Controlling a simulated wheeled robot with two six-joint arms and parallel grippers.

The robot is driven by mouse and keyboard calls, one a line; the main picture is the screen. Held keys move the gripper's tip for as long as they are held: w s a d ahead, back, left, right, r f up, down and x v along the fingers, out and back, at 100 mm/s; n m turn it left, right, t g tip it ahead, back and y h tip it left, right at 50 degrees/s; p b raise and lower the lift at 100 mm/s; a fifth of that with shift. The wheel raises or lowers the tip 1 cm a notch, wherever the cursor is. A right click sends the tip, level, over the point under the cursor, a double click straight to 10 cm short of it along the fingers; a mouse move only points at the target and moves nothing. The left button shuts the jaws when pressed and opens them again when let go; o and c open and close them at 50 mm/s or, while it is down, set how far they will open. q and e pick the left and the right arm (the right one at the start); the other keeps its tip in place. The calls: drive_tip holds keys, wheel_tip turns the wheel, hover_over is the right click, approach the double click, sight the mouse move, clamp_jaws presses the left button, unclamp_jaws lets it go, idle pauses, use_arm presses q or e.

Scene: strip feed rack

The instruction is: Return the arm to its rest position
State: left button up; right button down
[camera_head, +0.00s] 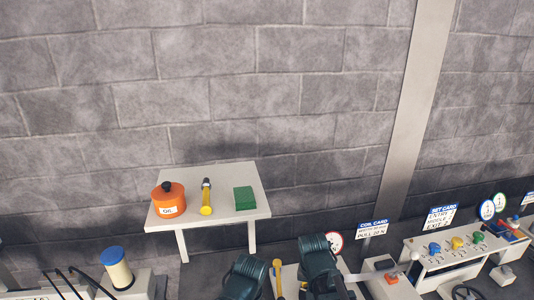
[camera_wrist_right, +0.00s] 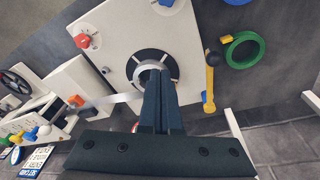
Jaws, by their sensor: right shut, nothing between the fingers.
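My right gripper (camera_wrist_right: 155,78) is shut and empty in the right wrist view. Its fingertips overlap a pale ring and dark round hub (camera_wrist_right: 172,70) on a white panel (camera_wrist_right: 112,37); I cannot tell whether they touch it. A thin metal strip (camera_wrist_right: 113,103) runs left from the hub. In the head view dark teal parts of my arms (camera_head: 318,262) show at the bottom edge, but no fingertips can be made out there. My left gripper is not in view.
A console with coloured knobs (camera_head: 457,243) stands at right. A green ring (camera_wrist_right: 245,50) and yellow lever (camera_wrist_right: 210,82) flank the panel.

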drive_tip(key=s+d+n+y, duration=0.1)
drive_tip(key=s+d+n, duration=0.2)
drive_tip(key=s+d, duration=0.1)
use_arm(q)
wheel_tip(320, 180, down, 9)
drive_tip(key=b, duration=0.9)
drive_tip(key=shift+f, duration=0.2)
use_arm(e)
drive_tip(key=s+a+f+n+g+h, duration=0.1)
drive_tip(key=s+a+f+n, duration=0.3)
drive_tip(key=a+f, duration=0.5)
drive_tip(key=s+a, duration=0.2)
drive_tip(key=shift+a+f+g, duration=0.3)
drive_tip(key=shift+a, duration=0.05)
